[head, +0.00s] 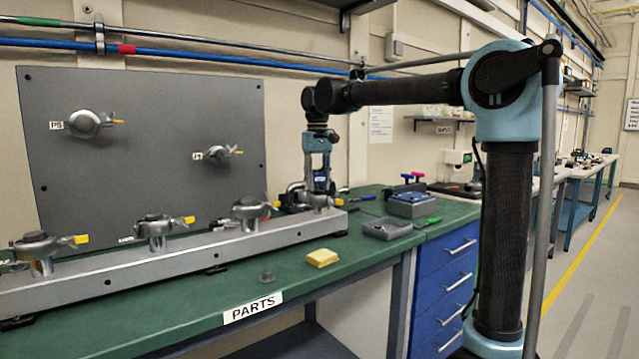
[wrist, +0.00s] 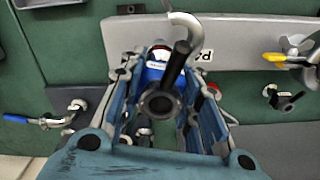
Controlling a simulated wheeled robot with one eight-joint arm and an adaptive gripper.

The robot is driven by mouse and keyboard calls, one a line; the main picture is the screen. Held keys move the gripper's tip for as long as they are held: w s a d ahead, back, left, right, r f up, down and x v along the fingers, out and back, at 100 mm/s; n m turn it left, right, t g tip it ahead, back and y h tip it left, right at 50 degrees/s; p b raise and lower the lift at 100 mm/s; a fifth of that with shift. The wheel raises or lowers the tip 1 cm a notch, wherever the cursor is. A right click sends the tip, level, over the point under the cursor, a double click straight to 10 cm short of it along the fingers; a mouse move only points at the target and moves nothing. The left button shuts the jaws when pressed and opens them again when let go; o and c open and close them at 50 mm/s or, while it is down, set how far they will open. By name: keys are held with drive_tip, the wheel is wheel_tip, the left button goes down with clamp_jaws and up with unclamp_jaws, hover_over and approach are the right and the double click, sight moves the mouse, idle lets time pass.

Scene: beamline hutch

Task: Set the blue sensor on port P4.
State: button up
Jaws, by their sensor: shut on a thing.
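My gripper (head: 319,172) points down over the right end of the grey rail, and its fingers are shut on the blue sensor (head: 320,179). In the wrist view the blue sensor (wrist: 154,72) shows between the fingers of my gripper (wrist: 160,75), partly covered by a dark round-ended part. Port P4 is at this end of the rail, beside an upside-down P4 label (wrist: 204,54) in the wrist view. A curved grey clamp arm (wrist: 190,30) stands next to the fingers. I cannot tell whether the sensor touches the port.
The rail (head: 180,258) carries several clamped ports with yellow-tipped levers. A grey panel (head: 160,105) with two more clamps stands behind. The front bench middle is mostly clear.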

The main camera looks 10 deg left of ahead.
drive_tip(key=shift+f, duration=0.15)
drive_tip(key=o, duration=1.3)
drive_tip(key=shift+c, duration=0.2)
